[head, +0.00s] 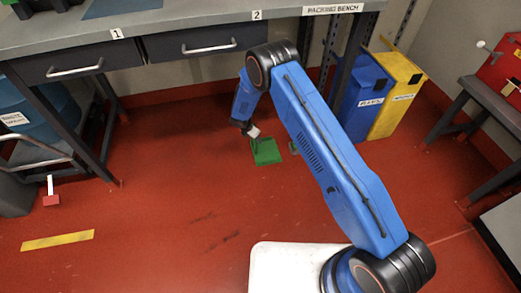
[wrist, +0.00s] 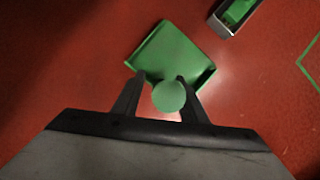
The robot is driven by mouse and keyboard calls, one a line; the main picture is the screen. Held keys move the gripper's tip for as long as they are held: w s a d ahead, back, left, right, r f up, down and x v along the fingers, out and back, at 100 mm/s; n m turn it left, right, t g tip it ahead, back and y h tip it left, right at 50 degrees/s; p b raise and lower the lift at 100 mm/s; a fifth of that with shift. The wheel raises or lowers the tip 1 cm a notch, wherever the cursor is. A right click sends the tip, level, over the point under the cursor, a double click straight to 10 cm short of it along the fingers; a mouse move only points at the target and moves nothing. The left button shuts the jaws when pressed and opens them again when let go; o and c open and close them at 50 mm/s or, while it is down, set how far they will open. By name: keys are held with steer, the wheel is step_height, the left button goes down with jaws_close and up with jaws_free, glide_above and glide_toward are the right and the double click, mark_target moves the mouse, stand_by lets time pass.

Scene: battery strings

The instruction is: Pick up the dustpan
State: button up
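The green dustpan (head: 266,151) lies on the red floor in front of the packing bench, partly hidden by my arm in the head view. In the wrist view the dustpan (wrist: 174,48) has its pan towards the top, and the rounded end of its handle (wrist: 168,97) points up at the camera. My gripper (wrist: 160,77) is open, with one finger on each side of the handle. A gap shows at the left finger; the right finger looks close to the handle, and contact cannot be told. In the head view my gripper (head: 252,133) is small, just above the dustpan.
A grey open box (wrist: 236,14) with something green in it lies close beside the dustpan. The packing bench (head: 190,35) overhangs behind. Blue (head: 366,88) and yellow (head: 397,95) bins stand to the right. A small red-and-white object (head: 51,196) is at left. The front floor is clear.

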steer(key=shift+c, duration=0.6)
jaws_close()
steer(key=shift+r, duration=0.1)
